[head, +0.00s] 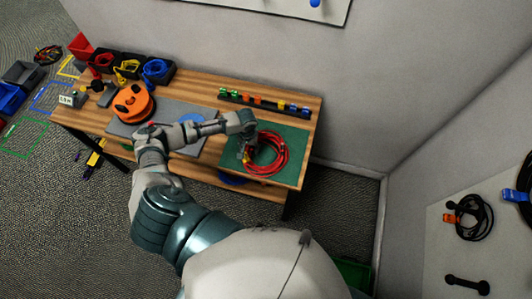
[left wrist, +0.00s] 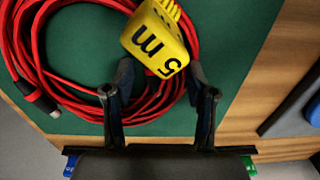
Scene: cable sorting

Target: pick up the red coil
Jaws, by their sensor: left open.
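The red coil (head: 284,158) lies on a green mat (head: 296,138) at the right end of the wooden bench. In the left wrist view the red coil (left wrist: 38,62) fills the upper left, and a yellow tag (left wrist: 155,38) marked "5 m" sits over its right part. My left gripper (head: 248,154) is over the coil's left side in the head view. In the left wrist view the open left gripper (left wrist: 161,80) points at the coil's near strands, with the tag's lower end between or just beyond the fingertips. Contact cannot be told. My right gripper is not in view.
An orange cable reel (head: 133,103) stands on a grey mat (head: 118,128) to the left. Black bins (head: 127,68) with coils line the back left. A strip of coloured clips (head: 264,103) lies behind the green mat. A wall (head: 345,100) rises behind the bench.

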